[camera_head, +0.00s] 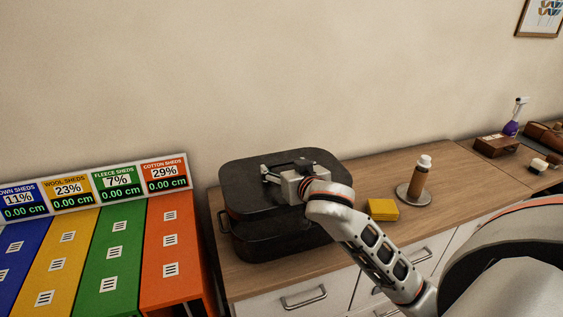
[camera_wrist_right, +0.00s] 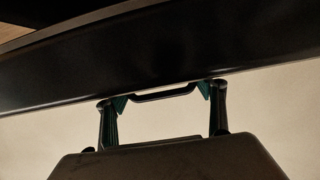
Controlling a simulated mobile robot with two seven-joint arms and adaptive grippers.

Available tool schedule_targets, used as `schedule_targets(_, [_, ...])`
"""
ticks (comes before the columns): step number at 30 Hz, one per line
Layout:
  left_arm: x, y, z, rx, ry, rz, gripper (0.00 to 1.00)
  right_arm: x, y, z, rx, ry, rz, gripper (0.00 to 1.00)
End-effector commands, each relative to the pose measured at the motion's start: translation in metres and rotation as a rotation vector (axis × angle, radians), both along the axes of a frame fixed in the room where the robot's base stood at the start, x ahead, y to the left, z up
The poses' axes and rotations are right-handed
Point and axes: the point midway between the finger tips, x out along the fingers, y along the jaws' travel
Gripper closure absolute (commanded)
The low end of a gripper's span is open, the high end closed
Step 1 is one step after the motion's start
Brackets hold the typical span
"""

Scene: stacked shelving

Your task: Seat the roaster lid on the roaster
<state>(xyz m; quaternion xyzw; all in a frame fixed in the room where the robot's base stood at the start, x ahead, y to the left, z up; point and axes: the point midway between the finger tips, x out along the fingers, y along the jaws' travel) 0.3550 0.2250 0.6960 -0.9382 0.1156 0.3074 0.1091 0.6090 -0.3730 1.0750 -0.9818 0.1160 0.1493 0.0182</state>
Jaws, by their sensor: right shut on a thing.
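The black roaster (camera_head: 270,245) stands on the wooden cabinet top, with a side handle showing at its left. The dark roaster lid (camera_head: 245,165) is above it, covering its opening from this view. I cannot tell whether the lid touches the rim all round. My right gripper (camera_head: 272,174) is over the top of the lid. In the right wrist view, my right gripper (camera_wrist_right: 165,98) is shut on the lid's black handle (camera_wrist_right: 165,95), with the dark lid (camera_wrist_right: 200,50) beyond. The roaster's inside is hidden. My left gripper is out of view.
Right of the roaster, a yellow block (camera_head: 383,209) and a brown bottle with a white cap (camera_head: 420,178) on a round base stand on the cabinet top (camera_head: 400,167). Coloured sloping panels (camera_head: 115,250) lie to the left. A purple spray bottle (camera_head: 512,125) is far right.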

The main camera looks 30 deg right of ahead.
Motion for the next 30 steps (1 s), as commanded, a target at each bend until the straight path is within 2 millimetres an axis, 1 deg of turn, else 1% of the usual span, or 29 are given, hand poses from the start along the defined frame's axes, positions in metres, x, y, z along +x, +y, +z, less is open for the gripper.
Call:
schedule_targets(13, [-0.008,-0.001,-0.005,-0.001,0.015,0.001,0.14,0.000,0.000,0.002,0.007,-0.005,-0.001,0.67])
schedule_targets(17, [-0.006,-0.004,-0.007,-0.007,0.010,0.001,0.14,0.000,0.000,-0.009,0.006,-0.002,-0.001,0.67])
schedule_targets(22, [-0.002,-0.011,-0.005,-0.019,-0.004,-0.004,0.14,-0.001,0.000,-0.024,0.004,-0.003,-0.001,0.67])
schedule_targets(30, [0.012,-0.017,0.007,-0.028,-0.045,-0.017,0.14,0.000,0.000,-0.044,0.004,-0.003,-0.001,0.67])
